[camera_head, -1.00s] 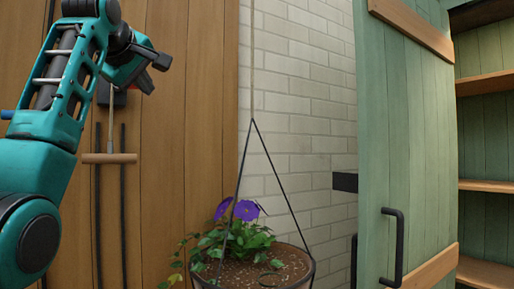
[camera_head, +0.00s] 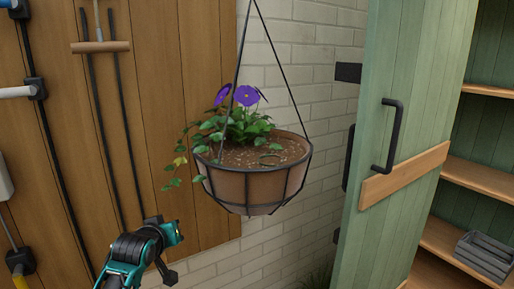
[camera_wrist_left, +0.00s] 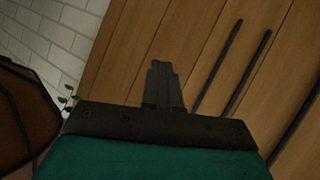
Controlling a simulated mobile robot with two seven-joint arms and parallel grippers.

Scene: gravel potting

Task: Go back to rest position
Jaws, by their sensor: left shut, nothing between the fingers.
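My left arm (camera_head: 135,255) shows at the bottom left of the head view, below and left of the hanging pot. In the left wrist view my left gripper (camera_wrist_left: 161,70) is shut and empty, its dark fingers pressed together in front of the wooden wall. In the head view I cannot make out the fingertips clearly. My right gripper is in neither current view.
A brown pot (camera_head: 255,187) with purple flowers (camera_head: 245,97) hangs from black rods; its side shows at the wrist view's left (camera_wrist_left: 25,110). A wooden wall (camera_head: 165,120) with long-handled tools stands at left. A green door (camera_head: 405,80) stands open beside shelves holding a grey crate (camera_head: 484,255).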

